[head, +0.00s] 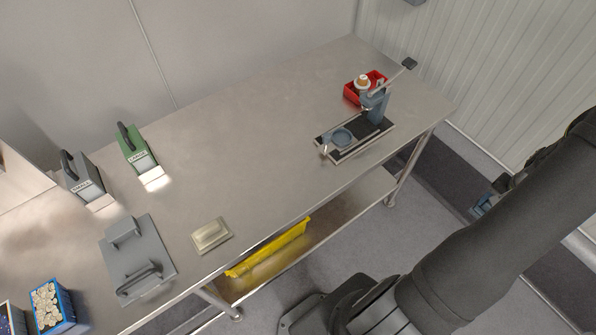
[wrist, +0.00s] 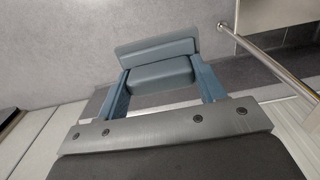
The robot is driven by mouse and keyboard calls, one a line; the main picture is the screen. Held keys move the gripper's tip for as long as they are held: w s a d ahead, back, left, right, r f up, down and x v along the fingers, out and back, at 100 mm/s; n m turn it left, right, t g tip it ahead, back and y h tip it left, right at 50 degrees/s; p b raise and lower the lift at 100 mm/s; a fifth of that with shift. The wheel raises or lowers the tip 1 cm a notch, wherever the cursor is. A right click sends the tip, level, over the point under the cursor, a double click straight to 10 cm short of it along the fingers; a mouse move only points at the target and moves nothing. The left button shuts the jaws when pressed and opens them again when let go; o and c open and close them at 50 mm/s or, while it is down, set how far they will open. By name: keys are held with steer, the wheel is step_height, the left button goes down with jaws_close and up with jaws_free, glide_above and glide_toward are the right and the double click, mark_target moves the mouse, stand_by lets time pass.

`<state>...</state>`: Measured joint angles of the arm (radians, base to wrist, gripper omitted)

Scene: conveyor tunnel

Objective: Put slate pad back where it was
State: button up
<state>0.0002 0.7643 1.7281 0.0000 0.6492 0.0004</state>
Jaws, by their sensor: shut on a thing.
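A slate blue-grey block, which looks like the slate pad (wrist: 158,76), is held between the two blue fingers of my gripper (wrist: 162,86) in the wrist view. It has a wide slab at its far side and a thicker part between the fingers. Below it the wrist view shows grey floor, not the bench. In the head view my gripper (head: 486,204) is mostly hidden behind my dark arm, at the right, off the bench's end. Only a bit of blue shows there, and I cannot make out the pad.
The steel bench (head: 235,145) holds a lever press (head: 376,103) and red bin (head: 353,92) at right. At left are a green block (head: 136,150), a grey block (head: 83,178), a grey plate with raised pieces (head: 128,265) and a pale pad (head: 211,235). The bench middle is clear.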

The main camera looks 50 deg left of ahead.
steer(key=w+a+r+n, duration=0.15)
steer(key=a+r, duration=0.35)
steer(key=a, duration=0.6)
steer(key=w+a+r+n, duration=0.1)
steer(key=a+r+n, duration=0.2)
steer(key=a+r, duration=0.5)
steer(key=s+a+r+n, duration=0.2)
steer(key=s+a+r, duration=0.1)
steer(key=a, duration=0.5)
steer(key=s+a+r+n, duration=0.2)
steer(key=s+a, duration=0.2)
steer(key=a, duration=0.3)
steer(key=s+a+r+n, duration=0.2)
steer(key=s+a+r, duration=0.1)
steer(key=a, duration=0.5)
steer(key=s+a+f+n, duration=0.2)
steer(key=s+a+f, duration=0.3)
steer(key=s, duration=0.3)
steer(key=s+a+f+n, duration=0.3)
steer(key=s+a+f, duration=0.2)
steer(key=s+a, duration=0.1)
steer(key=s+a+f+n, duration=0.2)
steer(key=s+a+f, duration=0.3)
steer(key=s, duration=0.4)
steer(key=shift+s+a+f+n, duration=0.15)
steer(key=shift+s+f+n, duration=0.1)
steer(key=shift+s+f, duration=0.05)
steer(key=shift+a+f, duration=0.1)
steer(key=shift+f, duration=1.95)
